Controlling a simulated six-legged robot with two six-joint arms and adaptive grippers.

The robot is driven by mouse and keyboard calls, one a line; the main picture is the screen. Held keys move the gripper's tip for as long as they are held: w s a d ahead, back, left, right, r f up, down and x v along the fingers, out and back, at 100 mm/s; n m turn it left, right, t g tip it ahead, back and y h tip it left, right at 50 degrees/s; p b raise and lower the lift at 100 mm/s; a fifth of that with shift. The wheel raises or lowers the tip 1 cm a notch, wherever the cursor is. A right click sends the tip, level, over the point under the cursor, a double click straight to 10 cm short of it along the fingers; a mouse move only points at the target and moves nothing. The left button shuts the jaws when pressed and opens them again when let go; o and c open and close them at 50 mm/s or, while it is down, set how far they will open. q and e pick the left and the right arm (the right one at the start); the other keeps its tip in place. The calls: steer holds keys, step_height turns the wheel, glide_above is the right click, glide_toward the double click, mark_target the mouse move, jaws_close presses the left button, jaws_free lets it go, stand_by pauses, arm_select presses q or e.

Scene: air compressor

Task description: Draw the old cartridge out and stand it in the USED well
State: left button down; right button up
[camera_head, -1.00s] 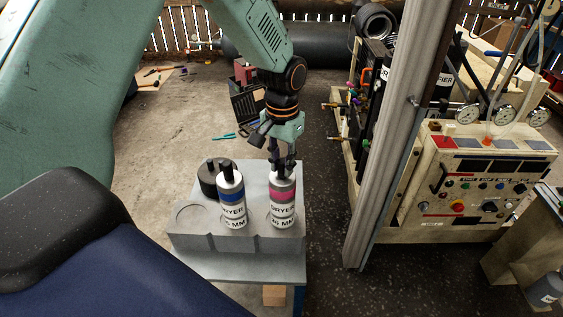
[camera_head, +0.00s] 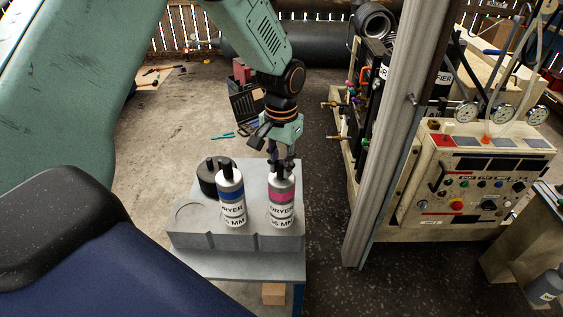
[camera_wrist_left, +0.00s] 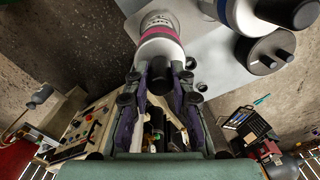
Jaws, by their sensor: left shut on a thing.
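A white DRYER cartridge with a pink band (camera_head: 282,207) stands upright in the right part of the grey block (camera_head: 183,240). My left gripper (camera_head: 282,163) is above it, shut on its dark top knob. The wrist view shows the fingers (camera_wrist_left: 159,74) on either side of that knob, with the pink-banded cartridge (camera_wrist_left: 159,42) beyond. A similar cartridge with a blue band (camera_head: 232,205) stands upright in the middle of the block. The round well (camera_head: 190,216) at the block's left is empty. No USED marking is readable. My right gripper is not in view.
A black round piece (camera_head: 207,178) with pegs stands behind the blue-banded cartridge. A grey post (camera_head: 385,140) and the control panel (camera_head: 470,185) stand to the right. Open floor lies left of the block.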

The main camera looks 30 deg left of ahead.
arm_select(q)
steer(key=c, duration=1.5)
jaws_free()
steer(key=o, duration=0.4)
steer(key=shift+w+f, duration=0.15)
steer(key=shift+w, duration=0.05)
steer(key=shift+s, duration=0.25)
steer(key=shift+r, duration=0.2)
step_height(320, 180, up, 12)
steer(key=shift+w+f, duration=0.15)
